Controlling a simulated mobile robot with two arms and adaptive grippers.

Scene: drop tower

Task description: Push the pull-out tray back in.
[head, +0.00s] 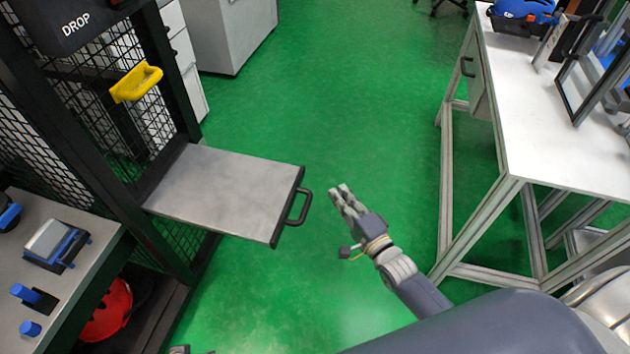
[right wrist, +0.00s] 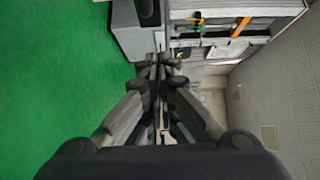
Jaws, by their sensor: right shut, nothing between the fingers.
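The pull-out tray (head: 226,190) is a flat grey plate that sticks out to the right from the black mesh drop tower (head: 165,100) in the head view. Its dark front edge carries a black handle (head: 301,208). My right gripper (head: 341,190) is shut and empty, a short way to the right of the handle and apart from it. It also shows in the right wrist view (right wrist: 160,62), with its fingers together. The tray cannot be made out in the right wrist view. My left gripper cannot be made out; only a small grey piece shows at the bottom edge of the head view.
A yellow handle (head: 136,82) is on the tower's mesh door above the tray. A bench with blue parts (head: 57,246) and a red helmet (head: 107,310) are at lower left. A white table (head: 545,130) stands at right. Green floor (head: 330,110) is clear between.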

